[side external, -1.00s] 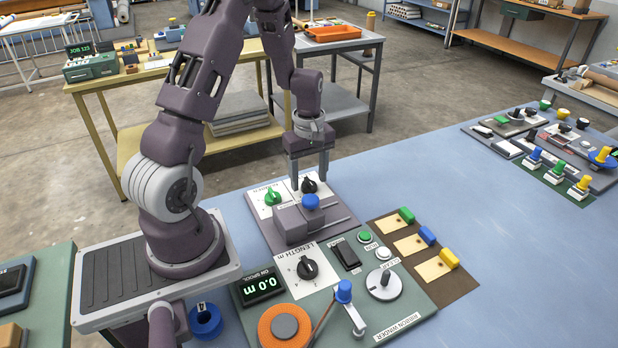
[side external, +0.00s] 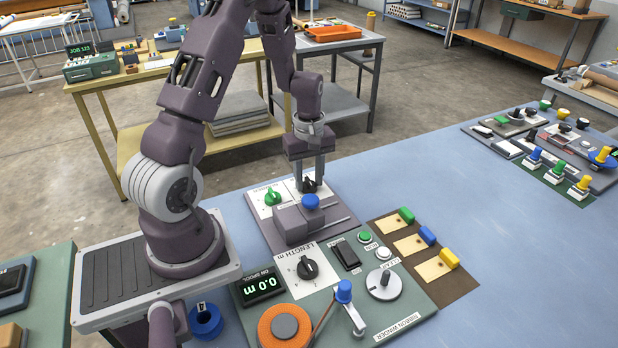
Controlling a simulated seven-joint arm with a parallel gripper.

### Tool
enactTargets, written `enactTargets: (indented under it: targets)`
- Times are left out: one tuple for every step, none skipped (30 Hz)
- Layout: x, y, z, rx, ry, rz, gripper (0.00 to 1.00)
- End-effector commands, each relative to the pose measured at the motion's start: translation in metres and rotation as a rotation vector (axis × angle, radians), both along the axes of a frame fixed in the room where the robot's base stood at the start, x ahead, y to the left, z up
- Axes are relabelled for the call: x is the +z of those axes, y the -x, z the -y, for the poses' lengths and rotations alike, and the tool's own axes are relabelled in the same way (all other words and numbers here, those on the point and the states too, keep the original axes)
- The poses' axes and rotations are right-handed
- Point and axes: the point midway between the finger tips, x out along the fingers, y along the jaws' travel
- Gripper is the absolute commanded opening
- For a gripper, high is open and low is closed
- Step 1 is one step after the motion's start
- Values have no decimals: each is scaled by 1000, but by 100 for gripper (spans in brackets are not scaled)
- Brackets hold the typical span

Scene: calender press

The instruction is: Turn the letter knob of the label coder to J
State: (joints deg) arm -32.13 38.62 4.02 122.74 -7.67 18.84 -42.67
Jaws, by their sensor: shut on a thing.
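The label coder (side external: 331,211) is the grey panel with white dial plates just beyond the ribbon winder. It carries a green knob (side external: 272,197) on the left, a black knob (side external: 309,187) on the right and a blue-topped press block (side external: 291,224) in front. My gripper (side external: 309,182) points straight down over the black knob, with its fingers shut on it. The fingers and the knob hide part of the right dial plate. The letters around the knobs are too small to read, so I cannot tell which letter is set.
The ribbon winder (side external: 416,288) stands in front with a black length knob (side external: 307,268), an orange spool (side external: 285,328) and a blue-handled crank (side external: 346,300). A brown board (side external: 460,284) with coloured blocks lies to the right.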

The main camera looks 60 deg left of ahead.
Motion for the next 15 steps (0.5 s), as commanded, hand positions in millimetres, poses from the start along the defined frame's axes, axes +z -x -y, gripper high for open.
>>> enactTargets:
  targets:
    - [0, 0, 0, -27, 1, 1, 0]
    - [0, 0, 0, -48, 1, 1, 0]
    - [0, 0, 0, -78, 1, 1, 0]
    - [0, 0, 0, -102, 1, 1, 0]
    - [0, 0, 0, -129, 1, 1, 0]
    - [0, 0, 0, -164, 1, 1, 0]
    - [0, 0, 0, -191, 1, 1, 0]
    - [0, 0, 0, -220, 1, 1, 0]
    - [0, 0, 0, -260, 1, 1, 0]
    - [0, 0, 0, -289, 1, 1, 0]
    - [0, 0, 0, -317, 1, 1, 0]
    - [0, 0, 0, -355, 1, 1, 0]
    - [0, 0, 0, -384, 1, 1, 0]
    - [0, 0, 0, -413, 1, 1, 0]
    - [0, 0, 0, -450, 1, 1, 0]
